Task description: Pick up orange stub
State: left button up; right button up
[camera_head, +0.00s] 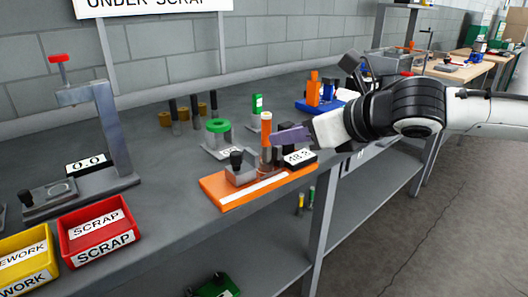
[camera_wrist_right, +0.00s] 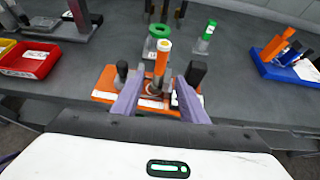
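The orange stub (camera_head: 266,130) stands upright on the orange base plate (camera_head: 225,199), among grey blocks. In the right wrist view the stub (camera_wrist_right: 161,62) shows its pale top end. My right gripper (camera_head: 280,138) comes in from the right at the height of the stub. In the right wrist view its purple fingers (camera_wrist_right: 160,84) are spread apart, with the stub in line with the gap between them. No finger is seen closed on it. How deep the stub sits between the fingertips is hard to tell. My left gripper is not in view.
A black-knobbed block (camera_head: 236,160) and a display reading about 48.3 (camera_head: 299,157) flank the stub closely. A green ring (camera_head: 218,126) stands behind. A blue tray (camera_head: 318,105) with orange parts is farther back. Red (camera_head: 98,231) and yellow bins (camera_head: 24,262) stand at front left.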

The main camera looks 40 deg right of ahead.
aim_at(267, 145)
jog(key=shift+x, duration=4.35)
jog(key=shift+a+r, duration=0.1)
jog(key=shift+r, duration=0.05)
